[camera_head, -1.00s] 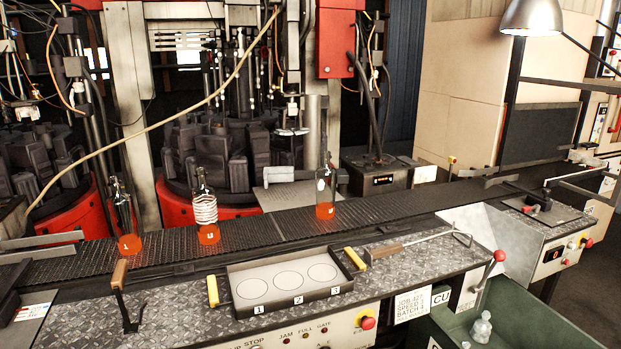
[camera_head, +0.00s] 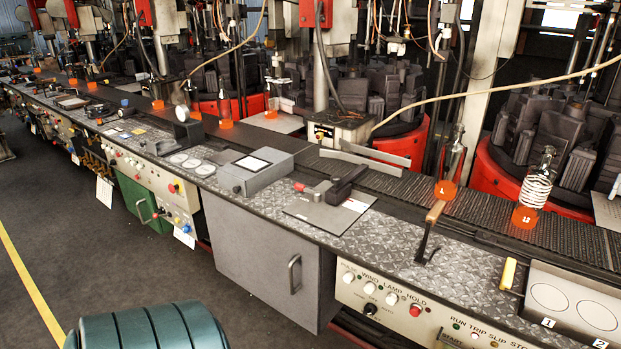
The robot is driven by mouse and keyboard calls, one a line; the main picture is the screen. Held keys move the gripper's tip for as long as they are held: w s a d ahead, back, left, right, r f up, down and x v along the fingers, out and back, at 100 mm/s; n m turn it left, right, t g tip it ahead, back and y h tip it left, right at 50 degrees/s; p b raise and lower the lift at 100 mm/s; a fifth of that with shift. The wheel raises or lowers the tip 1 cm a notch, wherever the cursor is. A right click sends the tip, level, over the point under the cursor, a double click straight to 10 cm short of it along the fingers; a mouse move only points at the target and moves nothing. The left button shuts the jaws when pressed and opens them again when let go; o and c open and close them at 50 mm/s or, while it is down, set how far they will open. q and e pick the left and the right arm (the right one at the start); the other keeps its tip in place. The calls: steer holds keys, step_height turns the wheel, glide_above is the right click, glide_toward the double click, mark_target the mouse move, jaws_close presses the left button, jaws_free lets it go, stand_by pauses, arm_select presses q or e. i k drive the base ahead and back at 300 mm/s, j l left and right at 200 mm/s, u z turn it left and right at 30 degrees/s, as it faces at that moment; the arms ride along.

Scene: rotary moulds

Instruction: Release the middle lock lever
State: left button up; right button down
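Neither of my grippers is in view. A black lever with a red end (camera_head: 335,188) lies low over a flat grey plate (camera_head: 326,214) on the bench, in the middle of the view. A second lever (camera_head: 430,232) with a wooden handle stands upright on the bench to its right. I cannot tell which of them is the middle lock lever, and no label on either is readable. Nothing touches either lever.
A conveyor (camera_head: 390,182) carrying glowing-based bottles (camera_head: 453,160) runs behind the bench. A grey box (camera_head: 255,172) sits left of the plate. A grey cabinet (camera_head: 262,262) is below. A ribbed teal object (camera_head: 160,328) is at bottom left. The floor (camera_head: 110,255) beyond it is open.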

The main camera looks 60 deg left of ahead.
mark_target(298, 186)
steer(key=u, duration=1.8)
steer(key=l, duration=0.1)
steer(key=i+z, duration=0.05)
